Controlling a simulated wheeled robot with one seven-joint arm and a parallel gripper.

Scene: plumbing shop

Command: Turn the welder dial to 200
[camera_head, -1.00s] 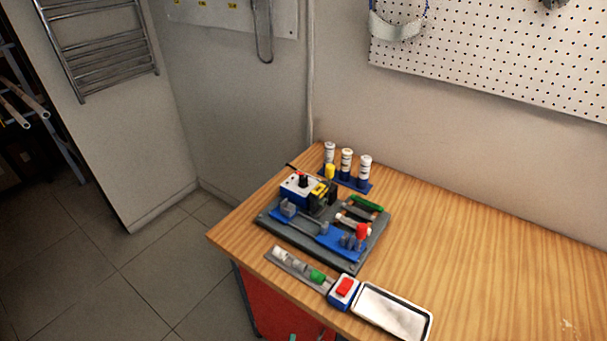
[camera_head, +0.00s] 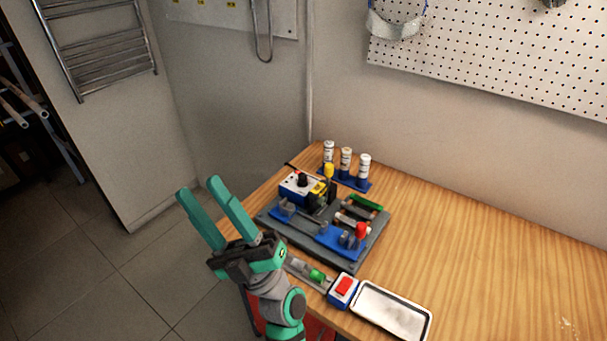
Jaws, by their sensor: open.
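The welder (camera_head: 296,188) is a small blue and white box with yellow and black parts, at the back left of a dark grey base plate (camera_head: 373,246) on the workbench. A black dial (camera_head: 302,178) sits on its top face; its marks are too small to read. My gripper (camera_head: 196,187), with two green fingers, is open and empty. It points up at the bench's left edge, to the left of and apart from the welder in the picture.
Several blue clamp parts, one with a red knob (camera_head: 361,230), stand on the plate. White bottles (camera_head: 364,167) stand behind. A red-button box (camera_head: 343,287) and a white tray (camera_head: 392,312) lie in front. The bench's right side (camera_head: 490,260) is clear.

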